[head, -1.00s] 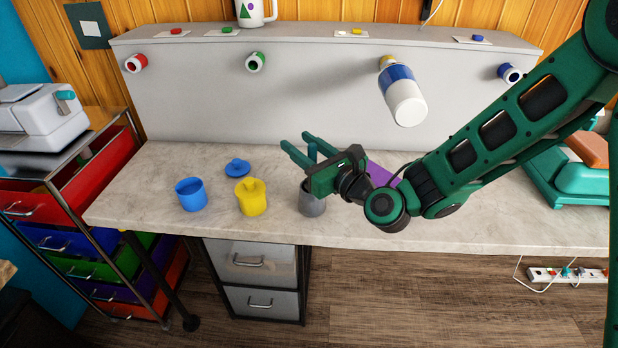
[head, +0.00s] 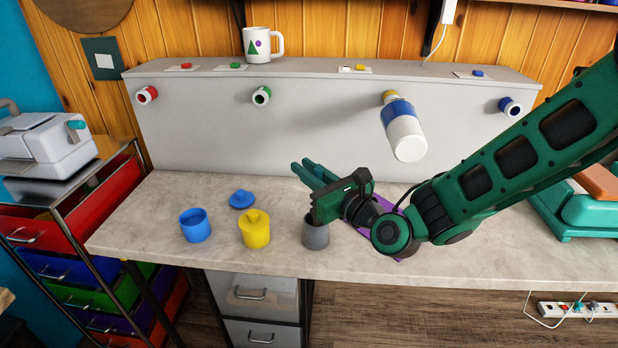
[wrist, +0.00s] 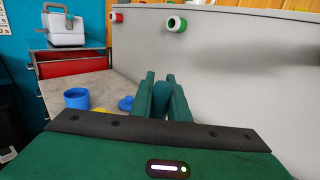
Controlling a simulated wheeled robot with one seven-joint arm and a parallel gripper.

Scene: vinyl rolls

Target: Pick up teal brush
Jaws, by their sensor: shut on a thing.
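My gripper (head: 301,165) is over the counter, its fingers pointing to the back left, above the grey cup (head: 316,238). In the wrist view my gripper (wrist: 160,78) is shut on the teal brush (wrist: 161,101), whose rounded teal top shows between the two green fingers. In the head view the brush is hard to tell from the fingers, and its lower part is hidden. I cannot tell whether it is still inside the grey cup.
A white and blue bottle (head: 404,137) juts from the grey backboard (head: 310,130). A purple sheet (head: 388,206) lies behind the arm.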

